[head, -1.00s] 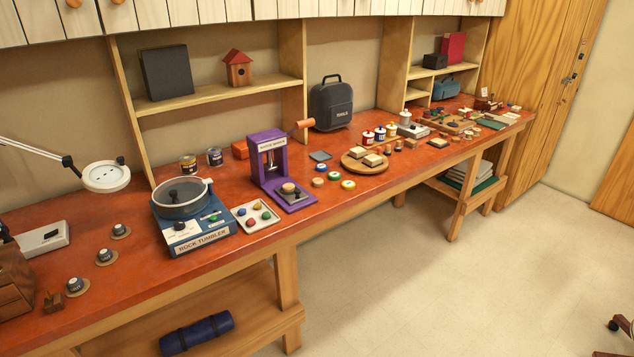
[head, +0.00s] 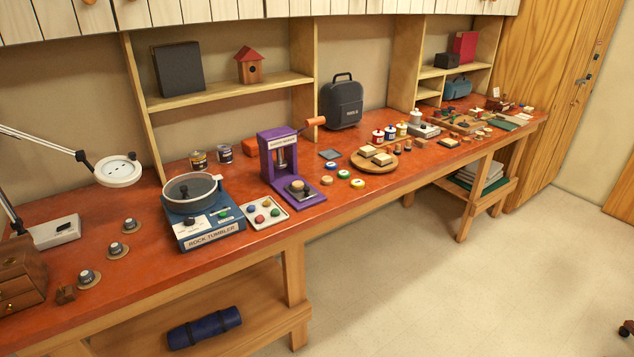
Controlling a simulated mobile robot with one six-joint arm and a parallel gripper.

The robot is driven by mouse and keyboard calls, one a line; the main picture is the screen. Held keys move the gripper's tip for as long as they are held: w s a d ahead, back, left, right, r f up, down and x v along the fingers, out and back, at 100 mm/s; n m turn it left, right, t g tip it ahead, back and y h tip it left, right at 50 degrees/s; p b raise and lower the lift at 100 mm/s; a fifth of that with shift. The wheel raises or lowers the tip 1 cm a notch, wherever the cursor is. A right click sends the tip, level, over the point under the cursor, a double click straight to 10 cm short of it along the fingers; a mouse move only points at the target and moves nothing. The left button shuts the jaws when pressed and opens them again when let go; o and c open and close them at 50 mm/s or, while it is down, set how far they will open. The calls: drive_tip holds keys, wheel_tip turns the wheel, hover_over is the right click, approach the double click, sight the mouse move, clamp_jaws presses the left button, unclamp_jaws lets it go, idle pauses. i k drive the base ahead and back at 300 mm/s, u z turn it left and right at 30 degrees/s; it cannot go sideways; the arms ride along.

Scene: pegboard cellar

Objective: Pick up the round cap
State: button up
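Several small round cap-like discs lie on the red-orange bench top (head: 228,262) right of the purple press: a blue and white one (head: 331,165), a green and white one (head: 343,174), a yellow and white one (head: 357,183) and a tan one (head: 326,181). I cannot tell which of them, if any, is the round cap. Small grey round pieces on tan discs, such as the front one (head: 87,276), stand at the left. My gripper is not in view.
The rock tumbler (head: 205,212), tray of coloured stones (head: 265,214) and purple press (head: 286,170) stand left of the discs; a round wooden board (head: 375,162) is to their right. A lamp (head: 118,170) overhangs the left end. The floor (head: 430,290) in front is clear.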

sight(342, 173)
drive_tip(key=z, duration=4.8)
drive_tip(key=i, duration=0.1)
drive_tip(key=u, duration=3.3)
drive_tip(key=i, duration=2.05)
drive_tip(key=z, duration=0.05)
